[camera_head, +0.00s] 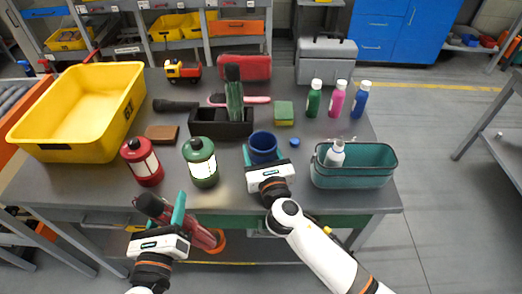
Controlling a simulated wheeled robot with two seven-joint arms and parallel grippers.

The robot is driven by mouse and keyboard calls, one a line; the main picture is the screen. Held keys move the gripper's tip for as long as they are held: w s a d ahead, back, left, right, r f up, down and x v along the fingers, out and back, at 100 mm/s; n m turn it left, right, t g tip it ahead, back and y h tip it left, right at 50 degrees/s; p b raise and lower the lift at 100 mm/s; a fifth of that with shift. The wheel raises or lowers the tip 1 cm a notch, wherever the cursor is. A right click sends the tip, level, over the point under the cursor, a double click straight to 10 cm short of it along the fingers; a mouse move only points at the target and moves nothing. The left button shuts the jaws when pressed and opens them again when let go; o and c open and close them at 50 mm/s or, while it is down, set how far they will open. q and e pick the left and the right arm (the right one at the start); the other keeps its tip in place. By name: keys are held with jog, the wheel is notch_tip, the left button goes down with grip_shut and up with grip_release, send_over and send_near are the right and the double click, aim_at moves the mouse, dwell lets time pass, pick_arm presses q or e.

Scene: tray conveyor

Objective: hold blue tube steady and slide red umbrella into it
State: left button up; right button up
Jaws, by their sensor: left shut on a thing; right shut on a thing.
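The blue tube (263,142) stands upright near the table's front edge, its open top facing up. My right gripper (264,158) is shut on the blue tube from the front, with its fingers at the tube's sides. The red umbrella (201,235) has a dark handle end and a red body. My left gripper (165,212) is shut on the red umbrella in front of the table's edge, left of and apart from the tube. The umbrella lies tilted, with its dark end at upper left and its red body running down to the right. My gripper partly hides it.
Red (142,160) and green (201,161) canisters stand left of the tube. A teal bin (353,178) holding a white bottle is at right. A black holder (211,128) with a green umbrella stands behind. A yellow tray (73,152) fills the left.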

dwell(0.6)
pick_arm(q)
jog(key=w+d+r+y, duration=0.1)
jog(key=w+d+r, duration=0.2)
jog(key=w+r, duration=0.3)
notch_tip(320, 180, up, 18)
jog(key=m+h, duration=0.1)
jog(key=m, duration=0.4)
send_over(263, 161)
jog(key=w, duration=0.5)
notch_tip(263, 161, down, 20)
jog(key=shift+w+r, duration=0.2)
jog(key=shift+a+f, duration=0.1)
jog(key=shift+f, duration=0.35)
dwell(1.4)
jog(key=o, duration=1.6)
jog(key=shift+c, duration=0.2)
jog(key=shift+r, duration=0.1)
